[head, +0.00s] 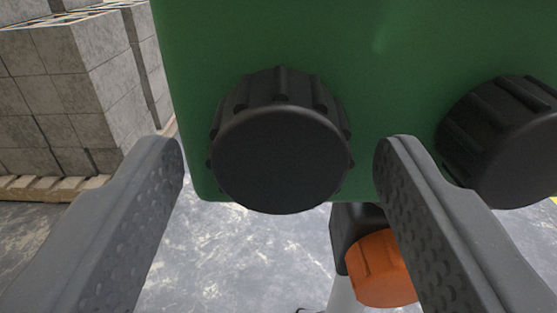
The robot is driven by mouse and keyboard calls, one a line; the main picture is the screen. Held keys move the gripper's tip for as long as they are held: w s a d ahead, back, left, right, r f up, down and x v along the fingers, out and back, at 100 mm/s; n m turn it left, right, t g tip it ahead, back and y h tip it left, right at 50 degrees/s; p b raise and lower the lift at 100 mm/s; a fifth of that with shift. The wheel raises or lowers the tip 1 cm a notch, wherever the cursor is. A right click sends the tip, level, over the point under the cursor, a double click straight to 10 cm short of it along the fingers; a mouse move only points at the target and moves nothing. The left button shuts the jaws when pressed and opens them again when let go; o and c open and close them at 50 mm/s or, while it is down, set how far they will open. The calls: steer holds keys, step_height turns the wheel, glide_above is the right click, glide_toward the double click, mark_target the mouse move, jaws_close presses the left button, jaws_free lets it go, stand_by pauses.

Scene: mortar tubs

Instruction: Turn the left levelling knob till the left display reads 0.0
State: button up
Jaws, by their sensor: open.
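The left levelling knob (281,160) is a black ribbed knob on the lower left of a green panel (330,40). My gripper (278,150) is open, with one grey finger on each side of this knob. Gaps show between the fingers and the knob in the picture; I cannot tell how far forward the fingertips reach along it. A second black ribbed knob (505,140) sits to the right on the same panel, cut by the right edge of the frame. No display is in view, so no reading shows.
An orange knob (380,268) on a black fitting sits below the panel, partly behind my right finger. Grey blocks (75,85) are stacked on a wooden pallet (50,187) at the left. The concrete floor (240,255) below looks mostly clear.

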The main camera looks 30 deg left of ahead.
steer(key=c, duration=1)
steer(key=shift+r+p, duration=0.1)
steer(key=shift+p, duration=0.25)
steer(key=shift+d+r+n+p, duration=0.1)
steer(key=shift+r+n+p, duration=0.05)
steer(key=shift+n+p, duration=0.8)
steer(key=n+p, duration=0.1)
steer(key=n, duration=0.1)
steer(key=shift+n, duration=0.35)
steer(key=n, duration=0.3)
steer(key=shift+f+n, duration=0.2)
steer(key=shift+n, duration=0.1)
steer(key=shift+n+b, duration=0.65)
steer(key=shift+n, duration=1.05)
